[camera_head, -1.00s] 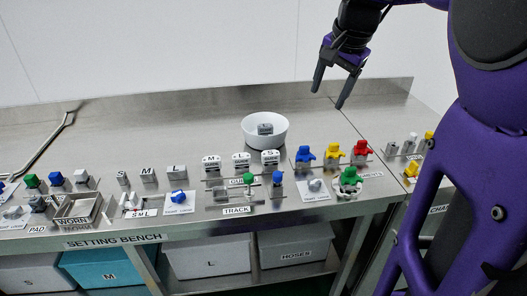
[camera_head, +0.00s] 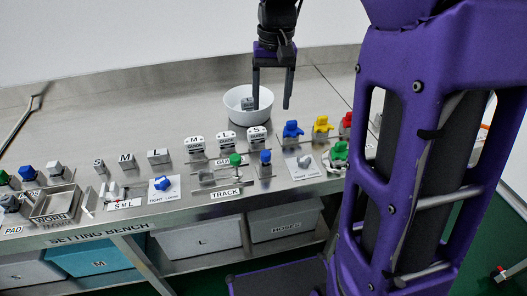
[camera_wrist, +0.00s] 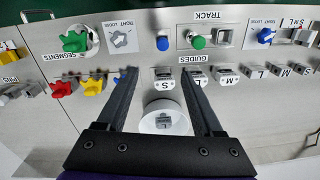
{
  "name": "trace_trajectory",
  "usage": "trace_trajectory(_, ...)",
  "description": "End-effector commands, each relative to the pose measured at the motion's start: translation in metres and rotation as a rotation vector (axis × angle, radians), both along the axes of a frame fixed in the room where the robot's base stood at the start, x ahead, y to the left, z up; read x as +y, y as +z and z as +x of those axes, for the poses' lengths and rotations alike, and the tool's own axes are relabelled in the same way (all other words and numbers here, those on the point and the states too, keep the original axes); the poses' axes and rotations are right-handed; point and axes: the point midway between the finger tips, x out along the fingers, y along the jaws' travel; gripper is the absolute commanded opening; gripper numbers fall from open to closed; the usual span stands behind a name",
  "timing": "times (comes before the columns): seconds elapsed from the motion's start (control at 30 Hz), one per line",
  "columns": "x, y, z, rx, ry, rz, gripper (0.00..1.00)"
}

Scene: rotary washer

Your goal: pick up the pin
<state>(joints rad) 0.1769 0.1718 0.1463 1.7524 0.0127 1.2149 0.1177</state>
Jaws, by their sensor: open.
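In the wrist view, the PINS label (camera_wrist: 9,79) is at the left edge, with small grey pins (camera_wrist: 14,96) beside it on the bench. I cannot tell which of them is meant. In the head view my arm covers that end of the bench. My gripper (camera_head: 271,106) points down, open and empty, above the bench at the white bowl's right side. In the wrist view my gripper (camera_wrist: 158,72) has its fingers spread either side of the bowl, with the pins well off to the left.
The white bowl (camera_head: 233,112) holds a grey block (camera_head: 248,103). White guide blocks (camera_head: 227,141) stand in front of it. Blue (camera_head: 292,130), yellow (camera_head: 322,126) and red segments stand to the right. The bench behind the bowl is clear.

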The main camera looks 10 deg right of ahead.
Motion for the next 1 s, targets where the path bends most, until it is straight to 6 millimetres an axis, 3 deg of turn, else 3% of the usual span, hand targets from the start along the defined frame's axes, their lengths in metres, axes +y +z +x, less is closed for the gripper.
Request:
trace_trajectory(0.4, 0.003, -0.089, -0.001, 0.004, -0.002, 0.000, 0.68)
trace_trajectory(0.77, 0.006, -0.122, -0.001, 0.002, -0.002, 0.000, 0.68)
trace_trajectory(1.0, 0.012, -0.157, -0.005, 0.003, -0.002, 0.000, 0.68)
